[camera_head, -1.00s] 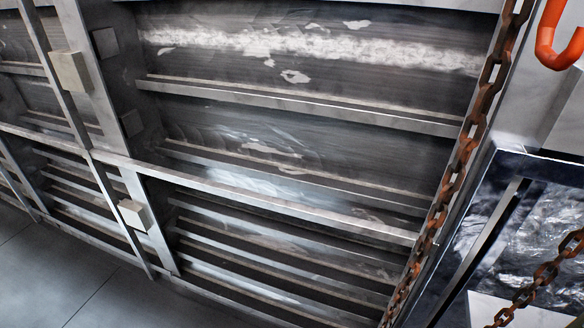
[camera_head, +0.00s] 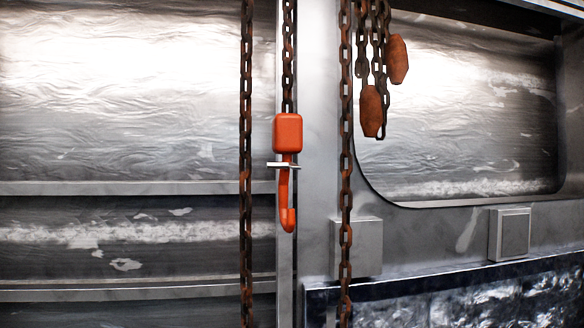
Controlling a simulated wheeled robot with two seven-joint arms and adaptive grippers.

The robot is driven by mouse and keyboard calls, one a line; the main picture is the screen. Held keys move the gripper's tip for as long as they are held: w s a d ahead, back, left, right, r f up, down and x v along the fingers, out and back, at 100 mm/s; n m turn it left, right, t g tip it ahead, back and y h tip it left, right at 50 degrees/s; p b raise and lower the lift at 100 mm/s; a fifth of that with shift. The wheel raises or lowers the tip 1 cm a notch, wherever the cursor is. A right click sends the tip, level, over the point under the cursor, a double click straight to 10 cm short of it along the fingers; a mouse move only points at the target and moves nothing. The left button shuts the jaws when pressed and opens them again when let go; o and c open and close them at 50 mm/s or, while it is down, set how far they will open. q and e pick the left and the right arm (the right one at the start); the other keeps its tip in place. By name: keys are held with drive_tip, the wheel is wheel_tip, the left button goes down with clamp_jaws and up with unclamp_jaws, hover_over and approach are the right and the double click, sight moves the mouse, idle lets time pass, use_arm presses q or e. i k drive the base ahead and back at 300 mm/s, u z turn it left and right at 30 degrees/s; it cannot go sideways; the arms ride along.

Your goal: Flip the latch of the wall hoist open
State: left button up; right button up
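The wall hoist's orange hook (camera_head: 285,205) hangs from an orange block (camera_head: 288,132) on a rusty chain (camera_head: 288,60), near the middle of the head view. A small pale metal latch piece (camera_head: 282,164) sticks out sideways just below the block, at the top of the hook. The hook's tip curves up at its lower right. Whether the latch is open or closed is too small to tell. Neither of my grippers shows in the view.
Rusty chains hang left (camera_head: 246,160) and right (camera_head: 345,170) of the hook. Two orange weights (camera_head: 371,110) hang on chains at the upper right. Grey boxes (camera_head: 510,234) sit on the metal wall, above a dark glossy panel (camera_head: 460,300). Ribbed metal panelling lies behind on the left.

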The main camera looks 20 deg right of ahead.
sight(270, 165)
drive_tip(key=u, duration=0.05)
drive_tip(key=k, duration=0.75)
drive_tip(key=z, duration=0.9)
drive_tip(key=i, duration=1.25)
drive_tip(key=u, duration=0.55)
